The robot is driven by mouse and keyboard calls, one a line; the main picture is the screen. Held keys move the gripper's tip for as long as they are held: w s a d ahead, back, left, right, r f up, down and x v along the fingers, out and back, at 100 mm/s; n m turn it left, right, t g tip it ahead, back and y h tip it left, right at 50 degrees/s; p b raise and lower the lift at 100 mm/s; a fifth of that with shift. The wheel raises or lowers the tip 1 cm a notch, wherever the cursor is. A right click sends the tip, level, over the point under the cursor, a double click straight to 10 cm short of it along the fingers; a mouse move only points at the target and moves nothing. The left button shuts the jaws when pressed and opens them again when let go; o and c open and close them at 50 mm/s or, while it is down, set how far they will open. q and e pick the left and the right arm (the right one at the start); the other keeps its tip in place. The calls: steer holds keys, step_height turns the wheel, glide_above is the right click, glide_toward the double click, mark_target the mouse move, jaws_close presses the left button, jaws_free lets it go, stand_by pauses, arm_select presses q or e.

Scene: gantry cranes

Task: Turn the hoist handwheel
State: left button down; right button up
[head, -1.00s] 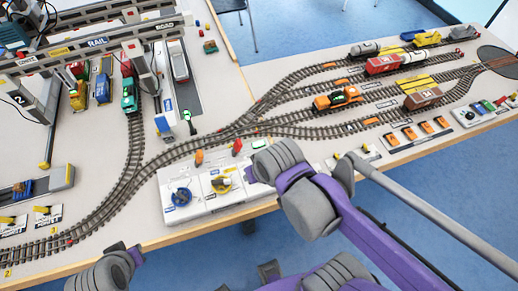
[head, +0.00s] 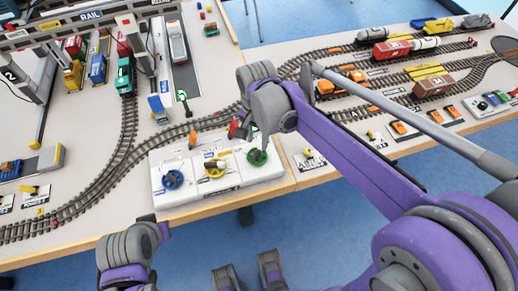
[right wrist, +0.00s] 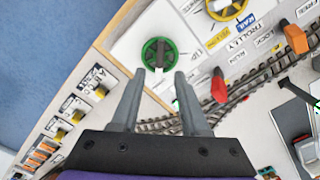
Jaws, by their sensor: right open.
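A white control panel (head: 205,195) on the table's front edge carries a blue handwheel (head: 172,179), a yellow handwheel (head: 214,168) and a green handwheel (head: 257,157). I cannot read which one is labelled hoist. My right gripper (head: 254,137) is over the panel's right end, just behind the green handwheel. In the right wrist view its fingers (right wrist: 159,75) are open and empty, and the green handwheel (right wrist: 160,54) lies just beyond and between the fingertips, apart from them. The yellow handwheel (right wrist: 226,8) is cut by the top edge. My left gripper (head: 152,222) is low, left of the panel's front.
Red (right wrist: 219,86) and orange (right wrist: 296,38) levers stand behind the panel. Model railway tracks (head: 118,165) curve behind and left of it. Cranes and wagons fill the back left. Small labelled switches (head: 310,160) lie right of the panel. Blue floor is open in front.

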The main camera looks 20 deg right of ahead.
mark_target(258, 151)
step_height(258, 151, down, 6)
steer(key=shift+r+b, duration=0.2)
steer(key=shift+b, duration=0.1)
jaws_close()
